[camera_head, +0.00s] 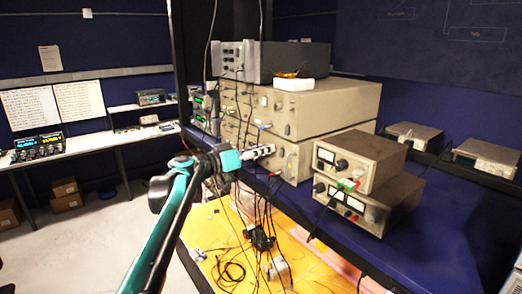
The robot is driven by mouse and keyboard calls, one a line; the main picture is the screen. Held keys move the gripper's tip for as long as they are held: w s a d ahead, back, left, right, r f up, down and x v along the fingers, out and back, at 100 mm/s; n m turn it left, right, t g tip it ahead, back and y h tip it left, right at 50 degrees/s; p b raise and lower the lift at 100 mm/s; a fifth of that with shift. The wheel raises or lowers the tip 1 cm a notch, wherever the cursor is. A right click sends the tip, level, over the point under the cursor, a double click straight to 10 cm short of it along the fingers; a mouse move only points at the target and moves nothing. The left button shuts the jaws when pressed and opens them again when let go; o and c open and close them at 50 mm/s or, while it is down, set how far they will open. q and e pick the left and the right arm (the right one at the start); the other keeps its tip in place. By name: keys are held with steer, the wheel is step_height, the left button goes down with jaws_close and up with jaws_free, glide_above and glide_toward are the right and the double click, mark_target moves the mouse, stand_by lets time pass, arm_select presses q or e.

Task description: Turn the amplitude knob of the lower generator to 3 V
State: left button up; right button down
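A stack of beige instruments stands on the blue bench. The upper beige unit (325,110) sits on a lower beige unit (322,148), which I take to be the lower generator. Its front panel faces left and is partly hidden by my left gripper and cables. The amplitude knob cannot be made out at this size. My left arm comes in from the bottom left, and my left gripper (262,152) is in front of the lower unit's panel, close to it. Whether it touches a knob, and whether its fingers are open, I cannot tell. My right gripper is out of view.
A dark grey instrument (290,58) tops the stack. Two smaller meter units (375,158) stand stacked to the right, with cables at their fronts. Black cables hang before the stack to a yellow surface (215,225) below. A dark post (188,60) rises at the stack's left.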

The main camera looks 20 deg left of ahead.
arm_select(q)
steer(key=v, duration=1.2)
stand_by(0.3)
